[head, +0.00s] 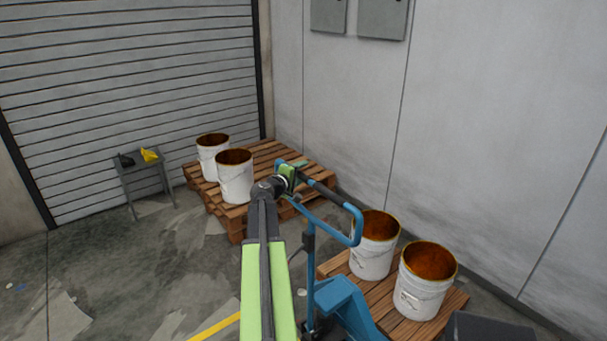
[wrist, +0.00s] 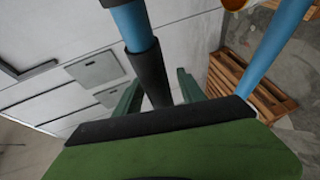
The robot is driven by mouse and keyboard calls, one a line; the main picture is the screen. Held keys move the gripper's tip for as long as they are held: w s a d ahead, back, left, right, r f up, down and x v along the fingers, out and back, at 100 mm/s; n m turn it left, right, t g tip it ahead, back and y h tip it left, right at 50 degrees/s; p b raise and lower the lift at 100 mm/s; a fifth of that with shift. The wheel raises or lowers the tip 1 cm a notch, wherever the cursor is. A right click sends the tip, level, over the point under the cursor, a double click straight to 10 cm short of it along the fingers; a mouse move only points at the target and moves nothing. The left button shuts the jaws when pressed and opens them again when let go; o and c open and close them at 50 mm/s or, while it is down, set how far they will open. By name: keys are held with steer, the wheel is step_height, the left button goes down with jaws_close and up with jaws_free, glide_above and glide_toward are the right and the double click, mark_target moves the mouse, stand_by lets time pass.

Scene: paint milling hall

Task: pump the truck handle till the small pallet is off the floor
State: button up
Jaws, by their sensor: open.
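The blue pallet truck (head: 342,300) stands at the bottom centre of the head view, at the near end of the small wooden pallet (head: 407,326). Its looped blue handle (head: 357,228) has a dark grip section, which also shows in the wrist view (wrist: 153,72). My green gripper (head: 291,178) is at the far upper side of the loop. In the wrist view my gripper (wrist: 158,88) is open, with the dark grip bar between its two fingers. Whether the fingers touch the bar I cannot tell. The small pallet's underside is hidden, so its height off the floor cannot be seen.
Two white paint buckets (head: 374,246) stand on the small pallet. A larger pallet (head: 237,228) with two more buckets (head: 236,181) is behind, near the wall corner. A small grey table (head: 143,177) stands by the roller shutter (head: 130,80). Floor at left is mostly clear.

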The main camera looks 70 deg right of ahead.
steer(key=shift+s+d, duration=0.1)
steer(key=shift+d, duration=0.25)
jaws_close()
stand_by(1.2)
